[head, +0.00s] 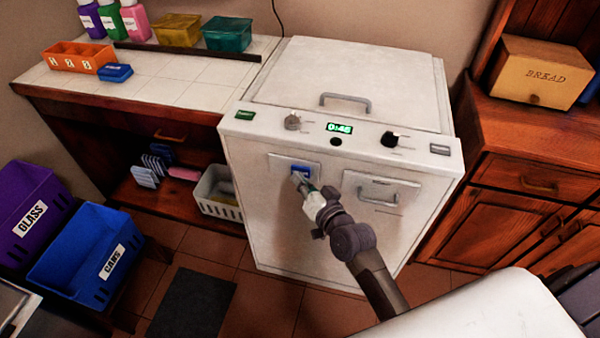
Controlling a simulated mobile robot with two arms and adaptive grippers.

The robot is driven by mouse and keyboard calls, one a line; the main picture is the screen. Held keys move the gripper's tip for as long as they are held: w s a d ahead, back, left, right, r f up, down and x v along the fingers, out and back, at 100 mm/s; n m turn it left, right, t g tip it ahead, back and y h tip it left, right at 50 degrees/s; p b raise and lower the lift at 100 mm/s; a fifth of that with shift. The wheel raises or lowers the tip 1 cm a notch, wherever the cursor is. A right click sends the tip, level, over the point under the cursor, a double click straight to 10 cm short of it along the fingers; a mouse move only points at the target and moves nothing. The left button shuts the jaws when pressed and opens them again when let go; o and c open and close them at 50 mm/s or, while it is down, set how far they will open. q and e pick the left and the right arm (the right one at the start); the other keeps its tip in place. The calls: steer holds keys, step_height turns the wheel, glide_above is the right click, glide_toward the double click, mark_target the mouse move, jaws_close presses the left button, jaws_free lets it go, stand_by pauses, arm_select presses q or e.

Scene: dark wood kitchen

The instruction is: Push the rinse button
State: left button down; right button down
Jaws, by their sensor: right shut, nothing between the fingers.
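A white washing machine (322,236) stands in the middle of the head view. A blue button (301,169) sits on a small plate on its front, left of centre. No readable label shows which control is the rinse button. My right gripper (299,180) is shut and empty, with its tips at the lower edge of the blue button. I cannot tell whether they touch it or whether it is pressed in. The top panel carries a green button (245,115), a lit display (339,128), a black button (335,142) and a grey button (439,149). My left gripper is out of view.
A handled drawer (381,192) is right of my gripper. Blue (88,255) and purple (30,213) bins stand at left. A wooden cabinet (490,216) stands close at right.

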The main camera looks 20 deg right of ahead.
steer(key=shift+s+a+r+p, duration=0.1)
steer(key=shift+s+a+p, duration=0.05)
steer(key=shift+s+p, duration=0.15)
steer(key=shift+s+a, duration=0.1)
steer(key=s+a, duration=0.1)
steer(key=s+a+p, duration=0.1)
steer(key=s, duration=0.1)
steer(key=s+a+p, duration=0.1)
steer(key=s, duration=0.1)
steer(key=shift+a, duration=0.15)
steer(key=shift+w, duration=0.1)
stand_by(0.5)
